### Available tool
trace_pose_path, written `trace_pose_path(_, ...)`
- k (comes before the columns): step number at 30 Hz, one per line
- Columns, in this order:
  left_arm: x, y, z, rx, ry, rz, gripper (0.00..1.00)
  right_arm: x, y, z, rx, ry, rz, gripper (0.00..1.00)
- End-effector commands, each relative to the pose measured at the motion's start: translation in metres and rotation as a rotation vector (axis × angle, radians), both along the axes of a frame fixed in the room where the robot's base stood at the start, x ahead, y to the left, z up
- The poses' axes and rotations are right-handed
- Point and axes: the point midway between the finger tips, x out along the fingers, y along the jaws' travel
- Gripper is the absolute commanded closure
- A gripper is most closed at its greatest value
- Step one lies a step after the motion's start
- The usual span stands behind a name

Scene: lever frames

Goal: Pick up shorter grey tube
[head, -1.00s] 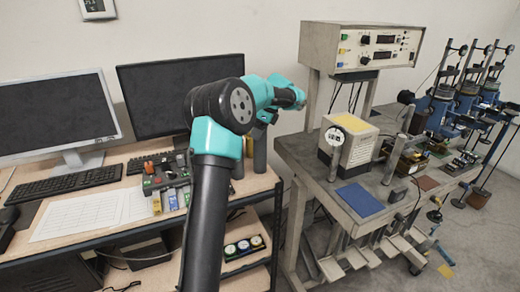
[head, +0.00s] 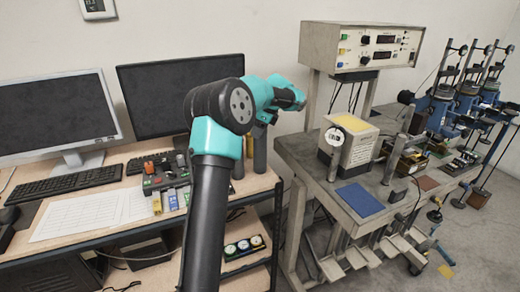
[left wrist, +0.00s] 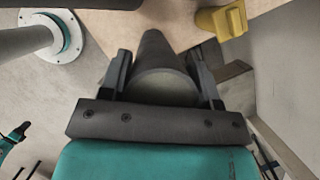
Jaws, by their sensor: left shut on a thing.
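A dark grey tube (head: 260,150) stands upright near the right end of the wooden desk, under my left gripper (head: 267,116). In the left wrist view, the round end of this grey tube (left wrist: 162,84) sits between the two black fingers of my left gripper (left wrist: 159,66), which is shut on it. A second grey tube (head: 238,168) stands just to its left in the head view, its upper part hidden by my arm. I cannot tell from this view which tube is longer. My right gripper is not in view.
Monitors (head: 180,100), a keyboard (head: 78,182) and paper sheets (head: 85,215) are on the desk (head: 120,236). A red-and-grey tool rack (head: 165,178) is left of the tubes. A separate grey workbench (head: 300,158) with instruments stands to the right.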

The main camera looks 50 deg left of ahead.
Motion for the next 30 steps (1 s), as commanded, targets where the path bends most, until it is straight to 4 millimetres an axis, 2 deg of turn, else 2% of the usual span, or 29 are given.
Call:
trace_pose_path(2,0.0000,0.0000,0.0000,0.000,0.000,0.000,0.67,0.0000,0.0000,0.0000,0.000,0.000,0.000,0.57)
trace_pose_path(12,0.0000,0.0000,0.0000,0.000,0.000,0.000,1.00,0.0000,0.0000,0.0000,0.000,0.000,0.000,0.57)
trace_pose_path(25,0.0001,0.0002,0.0020,0.001,-0.002,0.000,1.00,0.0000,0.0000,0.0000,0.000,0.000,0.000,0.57)
trace_pose_path(30,0.0002,0.0002,0.0096,0.002,-0.003,0.001,1.00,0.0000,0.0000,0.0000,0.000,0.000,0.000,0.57)
